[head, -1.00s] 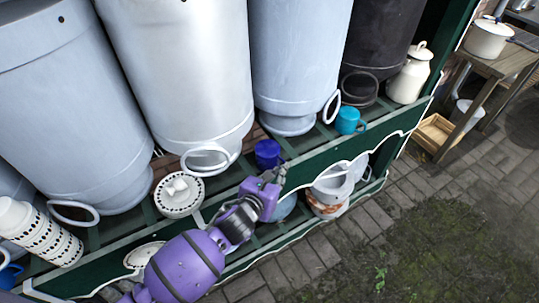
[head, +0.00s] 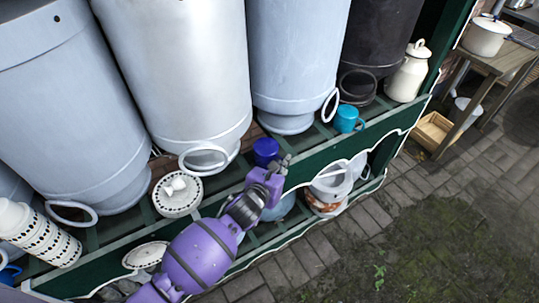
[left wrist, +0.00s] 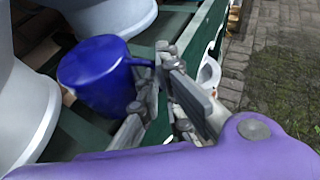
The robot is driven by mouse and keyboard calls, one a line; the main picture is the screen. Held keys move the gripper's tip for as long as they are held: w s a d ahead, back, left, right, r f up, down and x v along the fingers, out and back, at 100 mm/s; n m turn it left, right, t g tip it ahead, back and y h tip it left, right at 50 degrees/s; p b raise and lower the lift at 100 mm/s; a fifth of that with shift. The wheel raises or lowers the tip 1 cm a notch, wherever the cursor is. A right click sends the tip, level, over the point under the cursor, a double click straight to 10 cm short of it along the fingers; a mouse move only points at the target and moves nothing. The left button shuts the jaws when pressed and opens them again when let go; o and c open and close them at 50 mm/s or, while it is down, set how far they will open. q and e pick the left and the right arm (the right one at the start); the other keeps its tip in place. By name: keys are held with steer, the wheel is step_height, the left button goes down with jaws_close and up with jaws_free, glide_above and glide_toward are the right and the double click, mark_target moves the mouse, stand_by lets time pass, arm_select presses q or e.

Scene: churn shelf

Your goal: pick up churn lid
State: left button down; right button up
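A white round lid-like piece with a black dotted rim and a knob (head: 177,194) lies on the green shelf below the large churns. A cream churn with its lid on (head: 420,48) stands at the far right of the shelf. I cannot tell which is the task's lid. My left gripper (head: 283,163) is at the shelf's front edge, right of the dotted piece and beside a blue mug (head: 265,150). My right gripper is not in view.
Large grey churns (head: 180,70) fill the back of the shelf. A teal mug (head: 347,118) stands right of the blue one. Stacked patterned cups (head: 40,238) are at the left. A lower shelf holds bowls (head: 327,205). The paved ground (head: 330,245) in front is clear.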

arm_select(q)
steer(key=shift+r, duration=0.1)
steer(key=s+a+r+p, duration=0.1)
steer(key=s+a+r, duration=0.2)
steer(key=s+r, duration=0.9)
steer(key=shift+p+v, duration=0.35)
steer(key=shift+v, duration=0.55)
